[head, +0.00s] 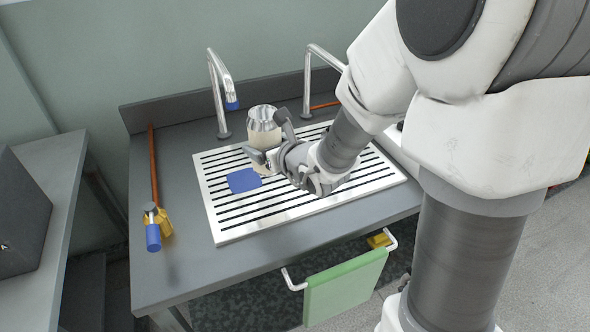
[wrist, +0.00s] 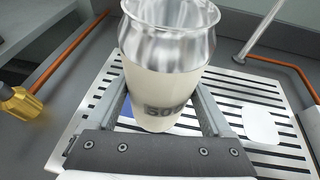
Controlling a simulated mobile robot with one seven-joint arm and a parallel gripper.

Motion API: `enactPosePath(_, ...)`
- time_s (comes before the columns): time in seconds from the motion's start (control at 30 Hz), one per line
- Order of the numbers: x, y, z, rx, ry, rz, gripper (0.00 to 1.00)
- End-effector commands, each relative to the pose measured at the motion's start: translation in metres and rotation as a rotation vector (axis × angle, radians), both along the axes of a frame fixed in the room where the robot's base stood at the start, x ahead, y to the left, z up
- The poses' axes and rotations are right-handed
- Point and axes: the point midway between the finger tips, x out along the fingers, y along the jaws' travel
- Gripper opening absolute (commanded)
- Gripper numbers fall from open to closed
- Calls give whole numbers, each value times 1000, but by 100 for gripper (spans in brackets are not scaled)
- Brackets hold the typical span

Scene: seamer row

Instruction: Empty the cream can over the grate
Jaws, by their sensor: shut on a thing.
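The cream can (head: 264,133) has a cream body, a shiny silver neck and dark lettering, partly hidden, in the wrist view (wrist: 168,85). It is upright, with its silver rim at the top. My gripper (head: 270,147) is shut on the can's body, with one finger on each side in the wrist view. The can is over the back part of the grate (head: 230,222), a pale panel with dark slots. I cannot tell whether its base touches the grate. Its contents are not visible.
A blue patch (head: 243,180) lies on the grate. Two metal taps (head: 217,90) (head: 308,85) stand behind. A green cloth (head: 345,288) hangs in front.

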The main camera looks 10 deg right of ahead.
Motion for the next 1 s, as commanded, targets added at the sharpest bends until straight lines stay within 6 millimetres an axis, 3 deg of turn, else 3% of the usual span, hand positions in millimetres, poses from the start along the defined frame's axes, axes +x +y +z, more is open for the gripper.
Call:
enactPosePath(0.03,0,6,-16,-1,-1,6,0)
enactPosePath(0.3,-2,23,-36,3,3,16,0)
enactPosePath(1.0,-2,23,-27,66,47,14,0)
